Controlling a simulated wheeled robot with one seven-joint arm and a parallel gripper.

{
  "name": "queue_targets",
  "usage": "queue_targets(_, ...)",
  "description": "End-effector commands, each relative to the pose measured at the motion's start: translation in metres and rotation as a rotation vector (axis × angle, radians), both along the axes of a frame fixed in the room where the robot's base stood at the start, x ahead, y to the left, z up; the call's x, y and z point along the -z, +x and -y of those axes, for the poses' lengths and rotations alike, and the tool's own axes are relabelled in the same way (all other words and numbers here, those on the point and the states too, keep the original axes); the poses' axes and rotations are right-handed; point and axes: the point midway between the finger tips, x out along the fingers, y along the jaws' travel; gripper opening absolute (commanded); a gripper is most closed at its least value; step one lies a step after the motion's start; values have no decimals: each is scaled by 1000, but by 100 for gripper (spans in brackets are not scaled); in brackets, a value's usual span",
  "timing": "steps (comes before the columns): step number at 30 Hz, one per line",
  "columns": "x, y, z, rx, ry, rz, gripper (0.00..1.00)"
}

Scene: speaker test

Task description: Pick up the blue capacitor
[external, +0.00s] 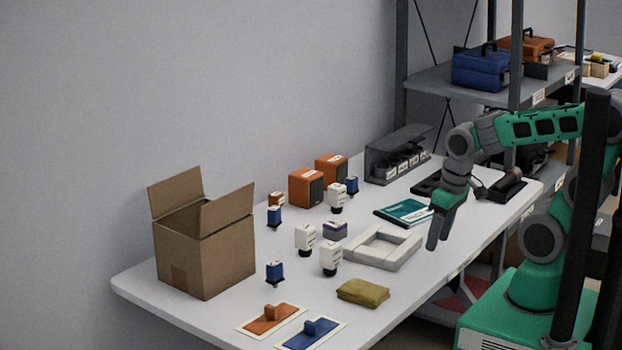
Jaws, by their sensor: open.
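Three small blue block-shaped parts with dark bases, which look like blue capacitors, stand on the white table (205,318). One blue capacitor (275,271) is at the front, right of the cardboard box. Another blue capacitor (274,215) is farther back, and a third blue capacitor (352,185) is beside an orange speaker. My gripper (436,240) points down near the table's right edge, right of the grey-white frame, well away from all three. It is open and nothing shows between its fingers.
An open cardboard box (206,256) stands at the left. White parts (331,258), orange speakers (306,188), a pale frame (382,247), an olive cloth (363,292), a teal book (404,211) and orange (258,323) and blue (296,340) trowel-like pads crowd the table.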

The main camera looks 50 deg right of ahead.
Motion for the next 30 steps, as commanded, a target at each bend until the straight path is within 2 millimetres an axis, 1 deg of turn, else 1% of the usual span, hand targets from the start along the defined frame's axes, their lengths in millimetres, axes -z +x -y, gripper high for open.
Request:
queue_targets(7, -2, 0, 0, 0, 0, 0, 49)
queue_targets(8, -6, 1, 0, 0, 0, 2, 49)
queue_targets(10, -25, 3, 2, 2, -2, 8, 49)
queue_targets(11, -38, 4, 4, 4, -2, 13, 49)
queue_targets(14, -92, 10, 11, 8, -7, 33, 49)
queue_targets(15, -117, 13, 13, 8, -9, 45, 49)
queue_targets(17, -155, 16, 13, 6, -10, 70, 49)
queue_targets(18, -179, 17, 12, 5, -11, 88, 49)
queue_targets(21, -229, 20, 9, 6, -9, 128, 49)
queue_targets(24, -262, 22, 7, 7, -7, 157, 49)
queue_targets(30, -314, 24, 4, 6, -4, 199, 49)
